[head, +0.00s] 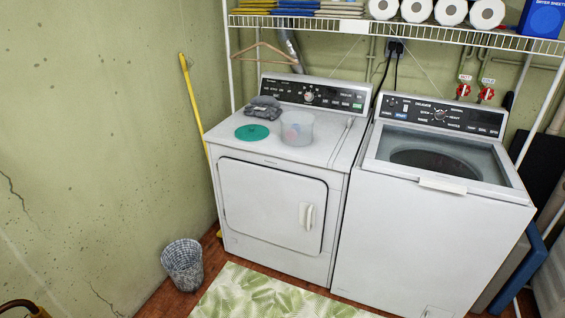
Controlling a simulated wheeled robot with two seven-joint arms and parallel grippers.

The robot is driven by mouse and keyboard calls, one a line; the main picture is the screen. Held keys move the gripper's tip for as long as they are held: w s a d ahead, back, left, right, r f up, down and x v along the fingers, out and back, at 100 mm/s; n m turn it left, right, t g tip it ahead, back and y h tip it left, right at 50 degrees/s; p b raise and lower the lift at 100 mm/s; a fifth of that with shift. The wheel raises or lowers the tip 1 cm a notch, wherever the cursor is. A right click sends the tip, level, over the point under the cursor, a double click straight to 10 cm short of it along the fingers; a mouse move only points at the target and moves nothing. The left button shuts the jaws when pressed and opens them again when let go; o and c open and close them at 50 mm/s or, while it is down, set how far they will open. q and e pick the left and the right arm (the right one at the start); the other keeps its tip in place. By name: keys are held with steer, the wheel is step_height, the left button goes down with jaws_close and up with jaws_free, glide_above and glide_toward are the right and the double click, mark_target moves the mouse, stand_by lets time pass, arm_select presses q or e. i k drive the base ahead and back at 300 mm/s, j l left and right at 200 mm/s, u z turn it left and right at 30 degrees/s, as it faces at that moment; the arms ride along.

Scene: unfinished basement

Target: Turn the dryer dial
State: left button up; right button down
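The white dryer (233,151) stands on the left, with its front door shut. Its dial (309,97) is a round light knob in the middle of the black control panel (290,92) at the back of its top. The panel has small white labels and a green patch near its right end. The dial's exact setting is too small to read. Neither of my grippers shows in the head view.
On the dryer top are a clear tub (297,128), a teal disc (252,132) and folded grey cloth (263,108). The washer (430,235) stands at right. A wire shelf (390,27) hangs above. A wastebasket (183,264) and leaf-patterned rug (255,295) are on the floor.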

mark_target(309, 97)
steer(key=i+l, duration=0.15)
steer(key=i, duration=1.05)
steer(key=l+z, duration=0.05)
